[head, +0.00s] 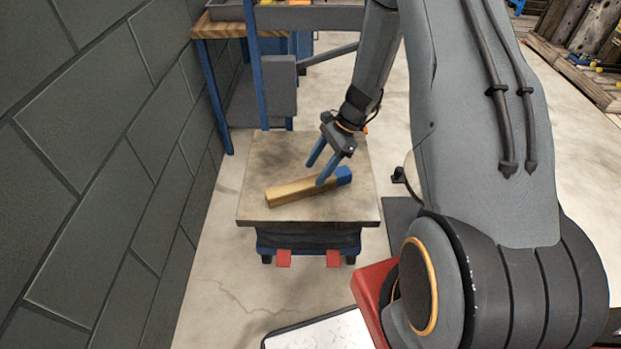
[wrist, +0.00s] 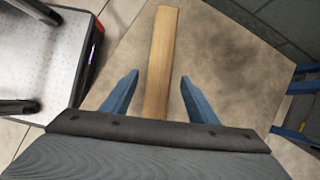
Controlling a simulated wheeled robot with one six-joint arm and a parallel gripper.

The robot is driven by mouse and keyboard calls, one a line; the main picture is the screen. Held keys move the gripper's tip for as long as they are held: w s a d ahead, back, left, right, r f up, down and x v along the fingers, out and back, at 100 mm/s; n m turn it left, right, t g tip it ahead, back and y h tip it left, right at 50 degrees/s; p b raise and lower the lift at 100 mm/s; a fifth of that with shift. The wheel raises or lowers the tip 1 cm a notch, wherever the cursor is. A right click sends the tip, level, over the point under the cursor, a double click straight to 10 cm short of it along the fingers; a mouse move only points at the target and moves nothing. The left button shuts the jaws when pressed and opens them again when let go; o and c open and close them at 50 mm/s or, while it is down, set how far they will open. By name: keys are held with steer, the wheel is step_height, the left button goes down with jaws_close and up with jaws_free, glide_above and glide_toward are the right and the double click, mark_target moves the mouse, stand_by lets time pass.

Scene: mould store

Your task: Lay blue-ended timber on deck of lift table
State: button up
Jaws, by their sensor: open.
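The blue-ended timber (head: 300,191) lies on the deck of the lift table (head: 262,150) in the head view, slightly slanted, its blue end to the right. My gripper (head: 318,172) is above the timber near its blue end, fingers apart. In the wrist view the timber (wrist: 160,62) runs up from between the two spread blue fingers of my gripper (wrist: 159,88), with space on both sides. The blue end is hidden there by the gripper body. The deck (wrist: 225,65) shows under and around the timber.
A dark block wall (head: 90,160) stands close on the left. A wooden-topped bench (head: 218,27) with blue legs is behind the lift table. Stacked timber (head: 590,35) is at the far right. Pale floor (head: 215,290) is open in front of the lift table.

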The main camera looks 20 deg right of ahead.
steer(key=v, duration=0.6)
steer(key=s+a+r+n+h, duration=0.1)
steer(key=s+a+r+n, duration=0.35)
steer(key=r, duration=0.35)
steer(key=s+a+r+n+h, duration=0.25)
steer(key=s+r+n, duration=0.2)
steer(key=r, duration=0.35)
steer(key=s+a+r+n+h, duration=0.1)
steer(key=s+r+n, duration=0.3)
steer(key=s, duration=0.3)
steer(key=s+a+r+n+h, duration=0.1)
steer(key=s+r+n, duration=0.3)
steer(key=s, duration=0.3)
steer(key=shift+s+n+t, duration=0.3)
steer(key=shift+s+n, duration=0.1)
steer(key=d+r+p, duration=0.3)
steer(key=r+p, duration=0.3)
steer(key=p, duration=0.6)
steer(key=shift+s+m, duration=0.3)
steer(key=shift+s, duration=0.2)
